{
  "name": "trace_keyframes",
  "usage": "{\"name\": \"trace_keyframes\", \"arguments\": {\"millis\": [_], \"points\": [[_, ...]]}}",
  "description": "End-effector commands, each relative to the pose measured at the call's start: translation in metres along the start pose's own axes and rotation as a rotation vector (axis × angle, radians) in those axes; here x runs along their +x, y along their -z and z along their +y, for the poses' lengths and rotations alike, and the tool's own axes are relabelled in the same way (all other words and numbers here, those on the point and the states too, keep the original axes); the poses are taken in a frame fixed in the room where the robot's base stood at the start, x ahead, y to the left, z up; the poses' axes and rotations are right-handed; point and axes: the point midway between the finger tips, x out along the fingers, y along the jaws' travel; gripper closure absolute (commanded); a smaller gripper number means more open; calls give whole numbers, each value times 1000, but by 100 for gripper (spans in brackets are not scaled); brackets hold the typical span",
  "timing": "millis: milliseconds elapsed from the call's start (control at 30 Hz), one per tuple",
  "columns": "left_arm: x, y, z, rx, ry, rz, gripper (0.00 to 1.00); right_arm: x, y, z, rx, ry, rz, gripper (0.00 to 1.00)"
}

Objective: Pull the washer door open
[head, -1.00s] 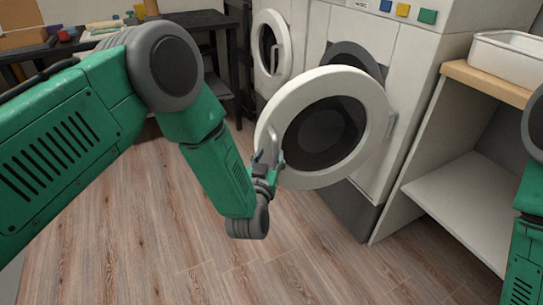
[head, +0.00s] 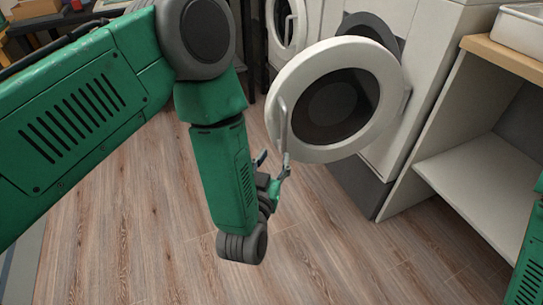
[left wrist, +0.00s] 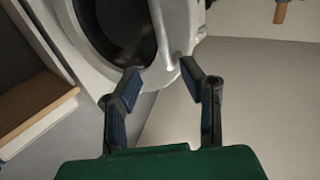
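The washer door (head: 385,130) is a white round ring with dark glass. It stands swung well out from the washer body (head: 425,75), and part of the dark drum opening (head: 372,30) shows behind it. Its pale bar handle (head: 282,125) is on the door's left side. My left gripper (head: 272,160) is open just below the handle's lower end. In the left wrist view its two fingers (left wrist: 160,72) are spread with nothing gripped between them. The handle (left wrist: 162,38) shows beyond and between the tips there. My right gripper is out of view; only part of that green arm shows.
A second white machine with a round door (head: 287,25) stands behind at the left. A white shelf unit with a wooden top (head: 500,58) and a white bin (head: 520,28) is at the right. The wooden floor (head: 310,250) in front is clear.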

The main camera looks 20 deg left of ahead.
Motion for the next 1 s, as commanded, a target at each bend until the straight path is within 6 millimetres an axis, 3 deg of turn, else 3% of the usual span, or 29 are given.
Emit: {"name": "trace_keyframes", "arguments": {"millis": [33,100,233,367,500,600,800,1000], "points": [[0,0,0,-4,0,-1,82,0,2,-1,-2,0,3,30],[0,-3,-3,-41,-1,-12,100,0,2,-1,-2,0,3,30],[0,-15,-7,-276,-11,-72,100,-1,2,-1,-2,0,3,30],[2,-22,-12,-692,-26,-137,100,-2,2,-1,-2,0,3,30],[8,-12,-20,-1122,-51,-157,100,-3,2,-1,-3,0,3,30],[13,0,-30,-1350,-75,-145,100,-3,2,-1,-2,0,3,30],[19,16,-41,-1563,-116,-123,100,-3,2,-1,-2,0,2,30],[39,16,-40,-1581,-123,-120,100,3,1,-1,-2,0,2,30]]}}
